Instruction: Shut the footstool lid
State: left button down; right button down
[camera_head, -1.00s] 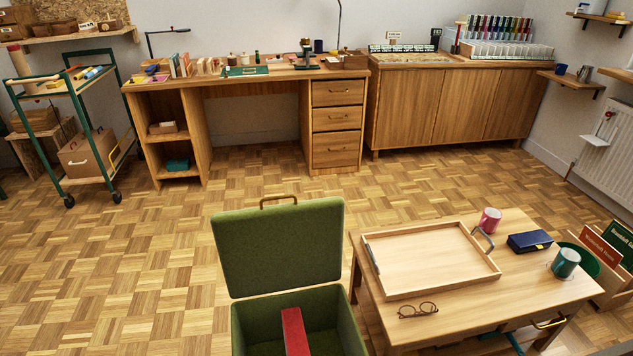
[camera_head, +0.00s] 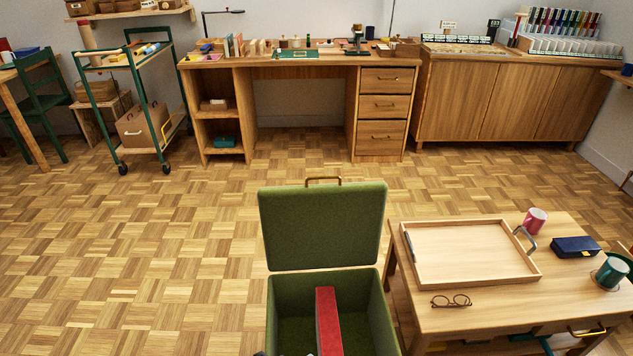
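The green footstool (camera_head: 374,315) stands at the bottom middle of the head view, cut off by the lower edge. Its lid (camera_head: 322,228) is open, standing upright at the back of the box, with a brass handle (camera_head: 323,180) on its top edge. A red, book-like object (camera_head: 328,322) stands inside the box. Neither gripper can be made out; only a tiny dark bit shows at the bottom edge by the footstool's left corner, too small to identify.
A low wooden table (camera_head: 490,318) stands close to the right of the footstool. It bears a tray (camera_head: 470,252), glasses (camera_head: 451,301), a pink mug (camera_head: 535,221), a dark blue case (camera_head: 575,247) and a green mug (camera_head: 611,272). The parquet floor (camera_head: 150,270) to the left is clear.

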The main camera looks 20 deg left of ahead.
aim_at(307, 227)
jog(key=u, duration=1.4)
jog(key=k, duration=0.1)
jog(key=z, duration=1.95)
jog(key=i, duration=0.95)
jog(key=u, duration=0.45)
